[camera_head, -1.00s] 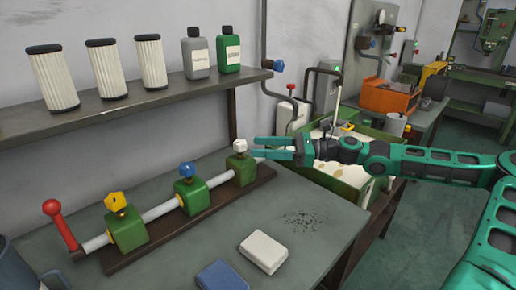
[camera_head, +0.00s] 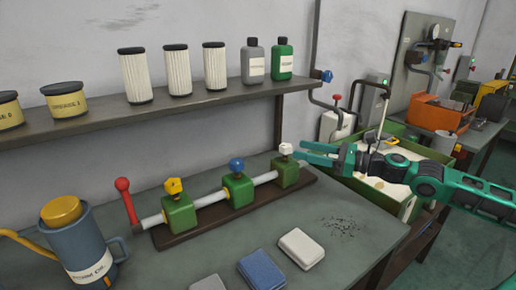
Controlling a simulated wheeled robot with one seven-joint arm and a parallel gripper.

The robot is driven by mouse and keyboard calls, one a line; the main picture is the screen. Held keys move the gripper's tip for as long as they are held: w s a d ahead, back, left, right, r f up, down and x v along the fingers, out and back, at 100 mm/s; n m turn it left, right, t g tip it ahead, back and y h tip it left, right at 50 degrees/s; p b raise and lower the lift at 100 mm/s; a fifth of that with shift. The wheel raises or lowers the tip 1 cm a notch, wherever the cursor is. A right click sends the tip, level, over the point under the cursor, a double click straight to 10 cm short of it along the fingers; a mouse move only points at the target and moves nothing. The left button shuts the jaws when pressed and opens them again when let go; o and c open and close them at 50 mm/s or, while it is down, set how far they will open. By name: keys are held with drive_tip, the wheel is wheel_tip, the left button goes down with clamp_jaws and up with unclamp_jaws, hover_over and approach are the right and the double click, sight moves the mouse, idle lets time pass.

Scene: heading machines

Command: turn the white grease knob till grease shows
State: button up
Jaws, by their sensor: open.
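The white grease knob (camera_head: 286,148) sits on top of the rightmost green valve block (camera_head: 287,172). The block is on a grey pipe along a dark base on the bench, with a yellow knob (camera_head: 174,186) and a blue knob (camera_head: 236,164) on the blocks to its left. My gripper (camera_head: 300,153) is open and comes in from the right, level with the white knob. Its fingertips are right beside the knob; I cannot tell whether they touch it. No grease is visible at the block.
A red-knobbed lever (camera_head: 122,185) stands at the rail's left end. A blue-grey oil can (camera_head: 85,240) is at the front left. A white block (camera_head: 301,248) and a blue block (camera_head: 266,270) lie at the bench front. A shelf (camera_head: 200,103) with filters and bottles runs above.

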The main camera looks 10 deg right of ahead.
sight(285, 151)
drive_tip(key=x, duration=1)
drive_tip(key=shift+w+a, duration=0.15)
drive_tip(key=shift+a, duration=0.15)
